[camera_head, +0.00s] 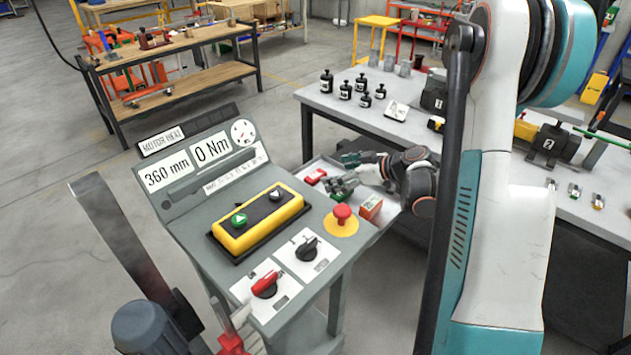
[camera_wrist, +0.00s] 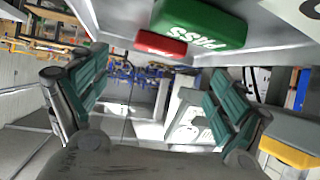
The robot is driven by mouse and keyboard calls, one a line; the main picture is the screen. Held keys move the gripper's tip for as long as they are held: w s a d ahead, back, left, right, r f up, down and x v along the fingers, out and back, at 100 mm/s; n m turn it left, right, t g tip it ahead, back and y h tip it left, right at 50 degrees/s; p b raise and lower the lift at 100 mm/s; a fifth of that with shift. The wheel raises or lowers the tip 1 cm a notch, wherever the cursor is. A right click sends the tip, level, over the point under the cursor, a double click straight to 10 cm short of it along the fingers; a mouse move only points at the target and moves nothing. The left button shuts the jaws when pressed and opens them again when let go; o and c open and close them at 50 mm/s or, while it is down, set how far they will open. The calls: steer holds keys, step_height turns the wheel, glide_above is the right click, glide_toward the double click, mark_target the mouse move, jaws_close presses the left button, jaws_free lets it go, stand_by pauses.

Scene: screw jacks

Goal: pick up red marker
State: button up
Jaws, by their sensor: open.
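The red marker (camera_wrist: 161,43) is a small red block at the top of the wrist view, beside a larger green block (camera_wrist: 200,25) printed PASS. In the head view a small red piece (camera_head: 315,176), which looks like the same marker, lies on the grey tray of the control stand, just left of my fingertips. My gripper (camera_head: 345,173) is open, with its green-padded fingers spread over the tray. In the wrist view my gripper (camera_wrist: 150,90) has nothing between its fingers, and the red marker is ahead, between the two fingers' directions. My gripper partly hides the tray.
An orange-red box (camera_head: 370,207) lies near my wrist. The control panel with a red emergency button (camera_head: 342,214) and a yellow button box (camera_head: 259,222) is close in front.

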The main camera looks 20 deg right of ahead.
mark_target(317, 175)
steer(key=b+x, duration=0.2)
steer(key=x, duration=0.5)
steer(key=shift+w+f+b, duration=0.2)
steer(key=shift+w+b, duration=0.1)
steer(key=shift+s+r, duration=0.1)
steer(key=shift+s, duration=0.05)
steer(key=c, duration=1.2)
